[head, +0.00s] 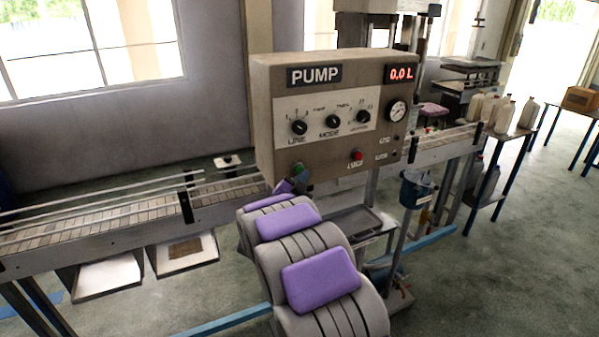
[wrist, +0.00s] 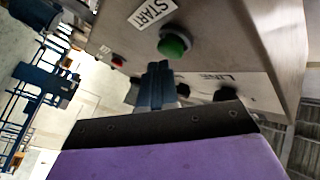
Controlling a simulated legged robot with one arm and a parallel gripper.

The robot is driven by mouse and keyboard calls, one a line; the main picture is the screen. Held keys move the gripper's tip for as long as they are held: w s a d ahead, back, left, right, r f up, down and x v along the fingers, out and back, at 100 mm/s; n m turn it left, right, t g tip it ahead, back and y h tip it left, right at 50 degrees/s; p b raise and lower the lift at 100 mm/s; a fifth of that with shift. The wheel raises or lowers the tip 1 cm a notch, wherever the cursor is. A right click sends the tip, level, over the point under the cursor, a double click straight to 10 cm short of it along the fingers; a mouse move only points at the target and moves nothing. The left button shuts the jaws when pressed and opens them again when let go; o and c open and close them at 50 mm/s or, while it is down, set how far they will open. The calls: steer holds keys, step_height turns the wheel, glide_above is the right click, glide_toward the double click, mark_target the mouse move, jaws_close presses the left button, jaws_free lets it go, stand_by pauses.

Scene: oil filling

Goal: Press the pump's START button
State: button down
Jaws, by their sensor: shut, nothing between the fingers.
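The pump box (head: 330,110) has a "PUMP" sign, knobs, a gauge and a display reading 0.0 L. The green START button (wrist: 174,45) sits next to its "START" label (wrist: 151,11) in the wrist view. In the head view the green button (head: 297,167) is at the panel's lower left, partly hidden. My gripper (wrist: 158,68) is shut and empty, its dark fingertips just below the green button in the wrist view. In the head view my gripper (head: 300,178) is at the panel's lower left corner. A gap to the button seems to show, but its depth is unclear.
A red button (head: 357,155) is further right on the panel and also shows in the wrist view (wrist: 118,60). A conveyor (head: 110,218) runs behind the pump. A blue bucket (head: 416,190) hangs to the right. Open floor lies at the lower right.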

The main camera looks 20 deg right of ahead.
steer(key=shift+w, duration=0.55)
stand_by(0.5)
steer(key=shift+s, duration=0.15)
stand_by(0.3)
steer(key=shift+s, duration=0.85)
steer(key=s+b, duration=0.2)
steer(key=s, duration=0.3)
steer(key=shift+d, duration=0.1)
stand_by(0.6)
